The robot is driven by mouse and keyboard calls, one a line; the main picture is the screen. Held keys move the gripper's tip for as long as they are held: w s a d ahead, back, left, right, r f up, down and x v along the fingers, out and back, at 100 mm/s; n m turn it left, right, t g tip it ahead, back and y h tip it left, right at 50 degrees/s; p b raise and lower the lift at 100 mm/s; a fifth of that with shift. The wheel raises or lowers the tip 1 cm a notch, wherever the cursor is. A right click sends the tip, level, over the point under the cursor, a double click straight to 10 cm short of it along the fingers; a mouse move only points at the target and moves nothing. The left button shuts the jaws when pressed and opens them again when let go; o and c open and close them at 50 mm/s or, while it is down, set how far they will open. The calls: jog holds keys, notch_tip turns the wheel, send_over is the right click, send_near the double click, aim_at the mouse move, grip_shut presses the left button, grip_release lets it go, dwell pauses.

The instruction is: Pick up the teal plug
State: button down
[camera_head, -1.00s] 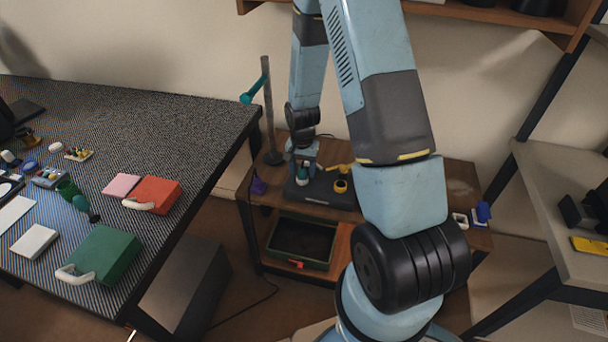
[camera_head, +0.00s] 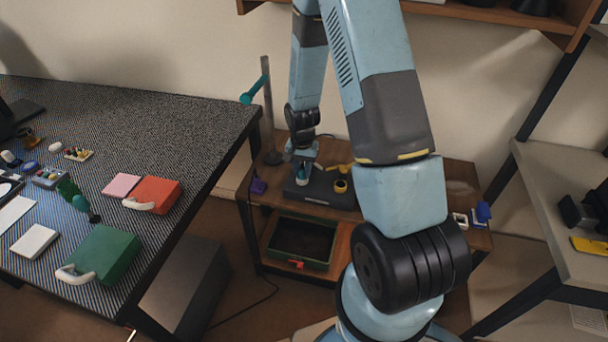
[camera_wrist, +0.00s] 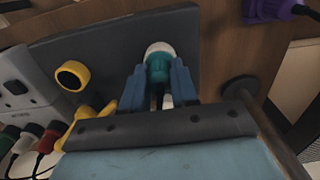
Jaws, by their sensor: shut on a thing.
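The teal plug (camera_wrist: 158,66) has a pale rounded end and sits between the two blue fingers of my gripper (camera_wrist: 158,84) in the wrist view. The fingers are shut on its sides. In the head view my gripper (camera_head: 304,160) is small, over the dark block (camera_head: 325,192) on the low wooden table. The plug (camera_head: 302,175) shows there as a small teal and white spot at the block's left part. I cannot tell whether the plug is clear of the block.
A yellow ring (camera_head: 341,186) and another yellow part (camera_head: 340,167) are right of my gripper. A purple part (camera_head: 258,186) and a metal post (camera_head: 268,110) stand left. A dark bin (camera_head: 303,242) is on the lower shelf. Sockets (camera_wrist: 20,88) show in the wrist view.

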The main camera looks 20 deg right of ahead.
aim_at(302, 168)
jog(key=shift+r, duration=0.55)
notch_tip(302, 168, up, 2)
jog(key=shift+s+r, duration=0.1)
jog(key=shift+r, duration=0.15)
jog(key=s+a+r, duration=0.4)
jog(key=s+r, duration=0.5)
jog(key=s, duration=0.4)
jog(key=shift+r, duration=0.2)
jog(key=shift+f, duration=0.1)
